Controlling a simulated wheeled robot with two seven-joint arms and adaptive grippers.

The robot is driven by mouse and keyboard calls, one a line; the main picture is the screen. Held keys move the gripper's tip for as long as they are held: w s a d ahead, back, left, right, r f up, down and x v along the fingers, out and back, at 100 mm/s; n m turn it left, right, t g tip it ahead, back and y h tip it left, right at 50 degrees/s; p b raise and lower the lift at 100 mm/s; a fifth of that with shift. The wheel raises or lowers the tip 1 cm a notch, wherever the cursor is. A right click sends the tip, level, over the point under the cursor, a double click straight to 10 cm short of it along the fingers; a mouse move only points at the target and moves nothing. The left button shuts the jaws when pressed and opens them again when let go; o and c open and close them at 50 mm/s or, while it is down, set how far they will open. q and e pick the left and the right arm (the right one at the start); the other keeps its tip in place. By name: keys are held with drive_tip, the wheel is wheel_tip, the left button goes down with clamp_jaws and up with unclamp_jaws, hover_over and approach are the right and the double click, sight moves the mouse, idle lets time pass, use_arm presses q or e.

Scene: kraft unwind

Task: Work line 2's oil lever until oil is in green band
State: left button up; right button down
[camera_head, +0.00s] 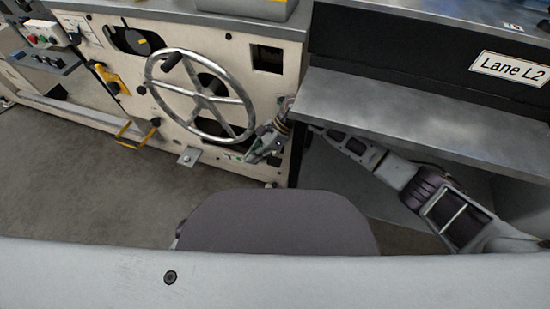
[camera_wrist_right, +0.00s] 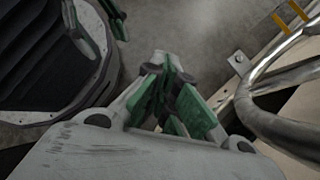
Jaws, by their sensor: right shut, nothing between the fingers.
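A beige machine front (camera_head: 175,65) fills the upper left of the head view. No lever there is marked clearly enough to name as line 2's oil lever, and I can make out no green band. My right gripper (camera_head: 258,152) is at the lower right of the large metal handwheel (camera_head: 243,98), close to the panel. In the right wrist view its green-padded fingers (camera_wrist_right: 172,90) are together, shut with nothing between them. The handwheel rim (camera_wrist_right: 265,120) is to their right. My left gripper cannot be made out in the head view.
A grey shelf (camera_head: 400,110) extends over my right arm, under a "Lane L2" sign (camera_head: 510,68). Yellow handles (camera_head: 112,79) and a black dial-like part (camera_head: 130,40) are on the panel's left. A small metal bracket (camera_head: 189,156) juts out near the floor. Open floor (camera_head: 80,180) lies at left.

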wheel_tip(320, 180, up, 6)
drive_tip(key=a+m+t+y+p, duration=0.1)
drive_tip(key=a+m+y+p, duration=0.1)
drive_tip(key=m+y+p, duration=0.3)
drive_tip(key=m+y, duration=0.2)
drive_tip(key=m, duration=0.1)
drive_tip(key=shift+w+a+f+t+y, duration=0.2)
drive_tip(key=shift+t+y, duration=0.1)
drive_tip(key=shift+t, duration=0.1)
drive_tip(key=shift+m, duration=0.3)
idle(0.5)
